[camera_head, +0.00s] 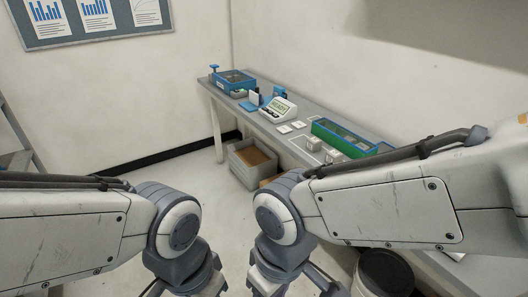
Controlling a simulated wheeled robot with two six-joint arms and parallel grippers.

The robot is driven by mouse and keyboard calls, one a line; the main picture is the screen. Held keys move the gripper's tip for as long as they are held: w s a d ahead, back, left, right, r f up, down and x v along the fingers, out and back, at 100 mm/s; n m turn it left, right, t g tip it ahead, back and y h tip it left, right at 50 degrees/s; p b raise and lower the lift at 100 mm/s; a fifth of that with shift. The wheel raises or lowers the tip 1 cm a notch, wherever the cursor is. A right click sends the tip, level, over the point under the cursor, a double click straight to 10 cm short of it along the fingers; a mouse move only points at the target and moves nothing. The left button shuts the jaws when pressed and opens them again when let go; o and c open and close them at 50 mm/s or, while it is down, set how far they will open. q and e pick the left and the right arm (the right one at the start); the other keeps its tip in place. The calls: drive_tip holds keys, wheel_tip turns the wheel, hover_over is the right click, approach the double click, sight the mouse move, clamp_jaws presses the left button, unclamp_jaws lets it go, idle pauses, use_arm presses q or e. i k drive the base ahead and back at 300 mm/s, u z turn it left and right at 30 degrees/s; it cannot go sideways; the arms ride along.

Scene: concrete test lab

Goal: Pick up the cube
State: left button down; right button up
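Two small pale grey blocks stand on the bench (222,100), a left one (314,144) and a right one (333,156). They look cube-like, but they are too small to tell which is the cube. Both are just in front of a long green and blue tray (340,139). My two arms come in from the left and right and bend downward at the bottom of the view. Their gripper fingers are not visible, so I cannot see whether they hold anything. Both arms are well apart from the blocks.
A blue device (232,82) stands at the bench's far end, and a white display unit (279,109) nearer. Flat white pieces (285,129) lie before it. A grey crate (252,163) and a dark round bin (386,272) stand on the floor.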

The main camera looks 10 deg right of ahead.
sight(314, 144)
drive_tip(key=u, duration=0.7)
drive_tip(key=i, duration=1.55)
drive_tip(key=z, duration=1.4)
drive_tip(key=i, duration=1.05)
drive_tip(key=z, duration=0.9)
